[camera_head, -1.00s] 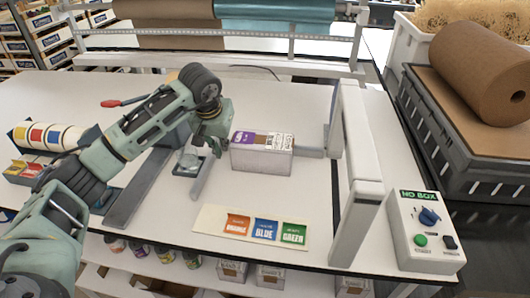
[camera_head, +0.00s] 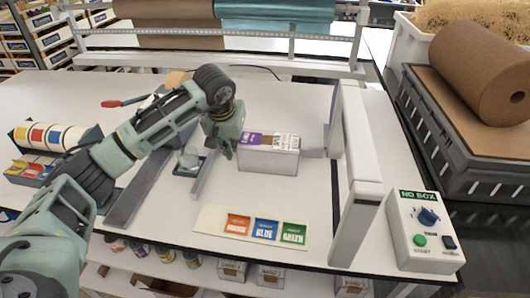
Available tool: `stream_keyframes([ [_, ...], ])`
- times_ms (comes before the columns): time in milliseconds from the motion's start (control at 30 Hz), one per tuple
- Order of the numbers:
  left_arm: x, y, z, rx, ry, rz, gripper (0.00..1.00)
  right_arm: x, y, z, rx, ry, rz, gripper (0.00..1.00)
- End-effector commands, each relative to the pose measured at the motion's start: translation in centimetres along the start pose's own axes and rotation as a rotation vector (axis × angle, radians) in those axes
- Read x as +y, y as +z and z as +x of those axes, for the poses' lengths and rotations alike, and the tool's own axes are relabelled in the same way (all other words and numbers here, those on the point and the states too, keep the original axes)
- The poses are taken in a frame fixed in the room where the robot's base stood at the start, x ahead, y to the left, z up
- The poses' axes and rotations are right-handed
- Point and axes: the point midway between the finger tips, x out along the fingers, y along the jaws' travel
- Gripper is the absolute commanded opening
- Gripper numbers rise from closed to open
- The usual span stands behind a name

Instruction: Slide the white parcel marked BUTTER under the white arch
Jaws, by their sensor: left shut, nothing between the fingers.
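The white parcel (camera_head: 268,158) stands on the table left of the white arch (camera_head: 361,150). Its top carries a purple label and a printed label, too small to read as BUTTER. The parcel is outside the arch, its right end a short way from the opening. My left gripper (camera_head: 229,150) is shut and empty, low at the parcel's left end, and seems to touch it. My right gripper is not in view.
A grey rail (camera_head: 313,146) runs from behind the parcel towards the arch. A card with orange, blue and green labels (camera_head: 252,226) lies in front. A control box marked NO BOX (camera_head: 421,245) stands right of the arch. Grey bars and a small scale-like tray (camera_head: 188,164) lie left.

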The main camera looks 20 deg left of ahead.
Motion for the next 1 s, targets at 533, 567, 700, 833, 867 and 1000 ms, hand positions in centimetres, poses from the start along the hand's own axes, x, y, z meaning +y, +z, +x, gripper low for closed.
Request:
stream_keyframes([
  [533, 2.5, -0.3, 0.1, 0.0, 0.002, 0.001, 0.0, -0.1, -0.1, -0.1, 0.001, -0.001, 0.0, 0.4],
  [567, 2.7, -0.3, 0.1, 0.0, 0.001, 0.001, 0.0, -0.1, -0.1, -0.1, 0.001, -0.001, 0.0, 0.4],
  [700, 3.1, -0.3, 0.1, 0.0, 0.001, 0.0, 0.0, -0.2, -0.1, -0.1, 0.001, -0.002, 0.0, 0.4],
  [833, 3.0, -0.3, 0.1, 0.0, 0.001, 0.0, 0.0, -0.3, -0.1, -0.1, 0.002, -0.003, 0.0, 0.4],
  [867, 3.0, -0.3, 0.1, 0.0, 0.001, 0.0, 0.0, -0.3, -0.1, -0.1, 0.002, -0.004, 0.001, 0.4],
  [1000, 3.1, -0.3, 0.1, 0.0, 0.001, 0.0, 0.0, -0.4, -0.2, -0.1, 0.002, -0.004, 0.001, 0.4],
])
